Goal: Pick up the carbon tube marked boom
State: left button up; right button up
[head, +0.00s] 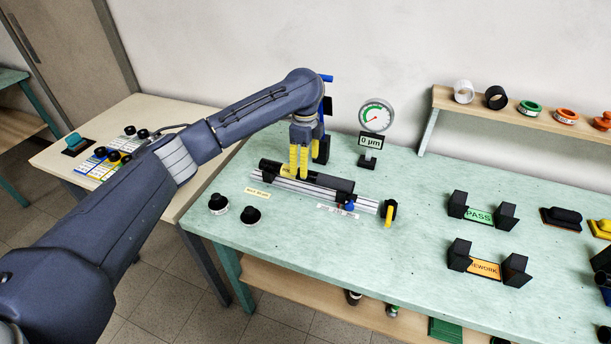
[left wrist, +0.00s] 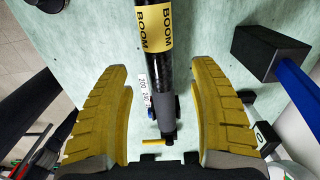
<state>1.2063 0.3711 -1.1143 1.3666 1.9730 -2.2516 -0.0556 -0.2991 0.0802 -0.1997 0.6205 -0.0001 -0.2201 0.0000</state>
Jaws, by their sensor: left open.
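The carbon tube marked boom (head: 333,181) is a black tube lying along a metal rail fixture (head: 264,187) on the green bench. Its yellow BOOM label (left wrist: 157,28) shows at the top of the left wrist view. A grey band (left wrist: 175,103) is around the tube there. My left gripper (head: 298,172) is pointed down over the left part of the tube, yellow fingers open. In the left wrist view the fingers stand on either side of the tube, with gaps on both sides. My right gripper is not in view.
A dial gauge (head: 376,115) with a 0 µm display stands behind the fixture. Two black round knobs (head: 250,215) stand in front of it. Black cradles marked PASS (head: 479,214) and REWORK (head: 485,267) are to the right. Tape rolls (head: 530,108) sit on the back shelf.

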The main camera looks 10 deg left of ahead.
pick_arm(q)
jog(key=shift+d+f, duration=0.1)
jog(key=shift+f, duration=2.45)
jog(key=shift+s, duration=0.1)
grip_shut()
